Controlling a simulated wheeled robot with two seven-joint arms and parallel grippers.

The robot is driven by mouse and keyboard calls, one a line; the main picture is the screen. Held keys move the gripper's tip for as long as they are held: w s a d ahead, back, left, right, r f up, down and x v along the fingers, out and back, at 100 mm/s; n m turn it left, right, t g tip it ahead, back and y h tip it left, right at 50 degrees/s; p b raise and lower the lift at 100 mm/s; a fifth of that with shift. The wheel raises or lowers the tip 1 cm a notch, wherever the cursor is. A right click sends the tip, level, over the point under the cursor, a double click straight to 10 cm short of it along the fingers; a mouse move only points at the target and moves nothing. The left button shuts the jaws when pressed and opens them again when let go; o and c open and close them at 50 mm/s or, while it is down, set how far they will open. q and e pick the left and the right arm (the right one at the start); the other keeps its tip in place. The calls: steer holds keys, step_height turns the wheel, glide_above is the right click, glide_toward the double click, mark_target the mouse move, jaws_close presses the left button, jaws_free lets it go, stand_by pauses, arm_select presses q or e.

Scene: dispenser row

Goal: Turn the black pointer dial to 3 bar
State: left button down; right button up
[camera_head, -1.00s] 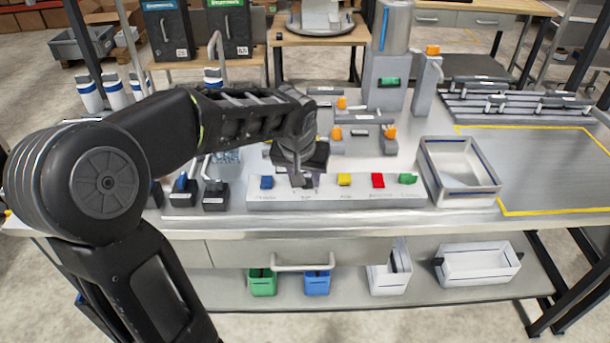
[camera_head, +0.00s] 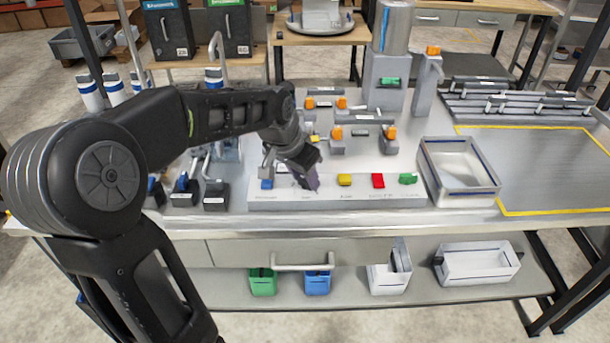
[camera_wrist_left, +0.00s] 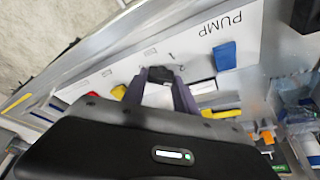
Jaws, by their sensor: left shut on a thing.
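The white panel (camera_head: 330,199) lies along the table's front edge with a row of coloured pieces. My left gripper (camera_head: 311,183) is over the panel, between the blue piece (camera_head: 267,183) and the yellow piece (camera_head: 344,180), and hides the black dial in the head view. In the left wrist view the black pointer dial (camera_wrist_left: 159,75) sits between the two fingers of my left gripper (camera_wrist_left: 162,76), which is shut on it. The scale marks 1 and 2 show beside it. I cannot read which mark the pointer is at. My right gripper is out of view.
The red piece (camera_head: 378,181) and green piece (camera_head: 408,178) stand farther right on the panel. An open grey tray (camera_head: 462,201) is right of it. Valves with orange knobs stand behind. The yellow-outlined area (camera_head: 545,165) at right is clear.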

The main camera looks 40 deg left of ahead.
arm_select(q)
steer(key=m+h+b, duration=0.1)
steer(key=m, duration=0.2)
steer(key=shift+a+f, duration=0.1)
steer(key=shift+w+m+g+h+b, duration=0.1)
steer(key=shift+m+g+h+b, duration=0.25)
steer(key=shift+m+b, duration=0.45)
steer(key=c, duration=1)
jaws_free()
steer(key=shift+o, duration=0.2)
steer(key=v, duration=0.8)
